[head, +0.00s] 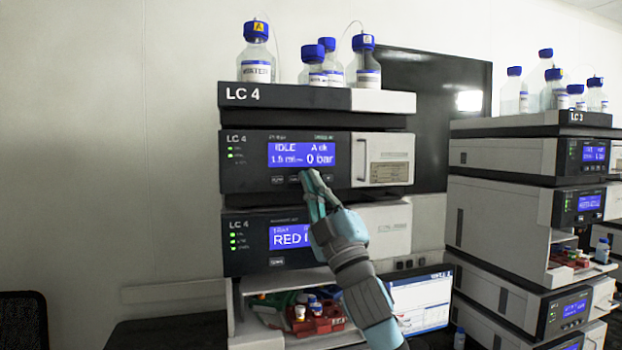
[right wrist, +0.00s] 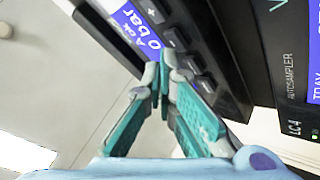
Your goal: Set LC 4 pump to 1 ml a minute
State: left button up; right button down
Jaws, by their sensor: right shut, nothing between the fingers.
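The LC 4 pump (head: 245,172) is the upper dark-fronted module in the left stack. Its lit blue display (head: 302,155) reads IDLE, A ok and 0 bar; the small flow figure is too blurred to read surely. A row of buttons (head: 278,180) runs under the display, partly hidden by my right gripper (head: 308,180). The right gripper is shut and empty, its tips at the button row. In the right wrist view the shut tips (right wrist: 163,68) are close beside the buttons (right wrist: 175,38), one marked plus; I cannot tell whether they touch. My left gripper is out of view.
Blue-capped bottles (head: 257,65) stand on the LC 4 stack. The autosampler (head: 240,240) sits below the pump, above an open bay with a red rack (head: 318,318). A monitor (head: 425,300) and the LC 3 stack (head: 500,200) are to the right. The left wall side is clear.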

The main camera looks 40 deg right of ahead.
jog(key=shift+w+d, duration=0.2)
jog(key=shift+w, duration=0.35)
dwell(0.6)
jog(key=shift+s, duration=0.1)
jog(key=shift+s+a, duration=0.25)
jog(key=shift+s, duration=0.45)
jog(key=shift+s, duration=0.1)
jog(key=s, duration=0.1)
jog(key=s+a+b, duration=0.1)
jog(key=s, duration=0.2)
jog(key=shift+s+a+b, duration=0.25)
jog(key=shift+a+b, duration=0.05)
jog(key=shift+a, duration=0.05)
dwell(1.8)
